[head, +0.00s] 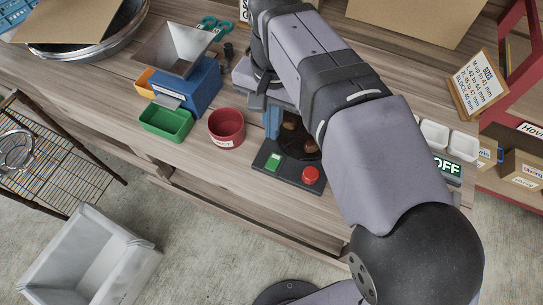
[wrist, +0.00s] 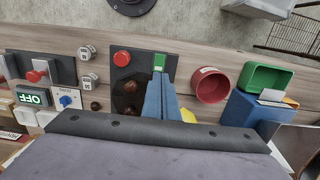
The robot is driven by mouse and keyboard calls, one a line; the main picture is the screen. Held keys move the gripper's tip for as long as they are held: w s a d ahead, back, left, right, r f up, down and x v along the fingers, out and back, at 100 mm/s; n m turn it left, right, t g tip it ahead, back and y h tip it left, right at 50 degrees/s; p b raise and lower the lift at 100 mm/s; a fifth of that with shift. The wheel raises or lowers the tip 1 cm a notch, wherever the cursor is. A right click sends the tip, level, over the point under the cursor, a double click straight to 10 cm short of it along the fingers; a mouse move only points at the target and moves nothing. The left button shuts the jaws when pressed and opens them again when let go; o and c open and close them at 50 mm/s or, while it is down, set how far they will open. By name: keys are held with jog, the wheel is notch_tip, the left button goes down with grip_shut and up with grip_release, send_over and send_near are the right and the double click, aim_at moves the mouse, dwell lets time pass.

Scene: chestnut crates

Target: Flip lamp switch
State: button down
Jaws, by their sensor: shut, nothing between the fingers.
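My gripper (wrist: 160,80) is shut and empty, its blue fingers side by side. It also shows in the head view (head: 272,134), partly under my arm. The fingertips are close to a green control (wrist: 159,62) on a black plate (head: 287,174); I cannot tell whether they touch. A red button (head: 310,175) is on the same plate. In the wrist view, a white switch panel (wrist: 66,102) with a blue knob is at the left, beside a display reading OFF (wrist: 32,98). I cannot tell for sure which control is the lamp switch, and no lamp is identifiable.
A red pot (head: 226,128), a green bin (head: 167,122) and a blue box (head: 195,88) with a metal hopper (head: 173,50) stand left of the plate. Brown chestnuts (wrist: 130,86) lie behind the controls. Another red button (wrist: 34,76) is at the left in the wrist view.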

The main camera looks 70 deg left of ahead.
aim_at(271, 167)
jog(key=shift+f, duration=0.1)
dwell(0.3)
notch_tip(271, 167, down, 14)
jog(key=p, duration=0.3)
jog(key=shift+s+d+r+p, duration=0.15)
jog(key=shift+r+p, duration=0.05)
jog(key=shift+p, duration=0.15)
jog(key=shift+f, duration=0.1)
jog(key=shift+s+d+f+b, duration=0.15)
jog(key=shift+f+b, duration=0.2)
jog(key=shift+f, duration=0.15)
jog(key=shift+r, duration=0.2)
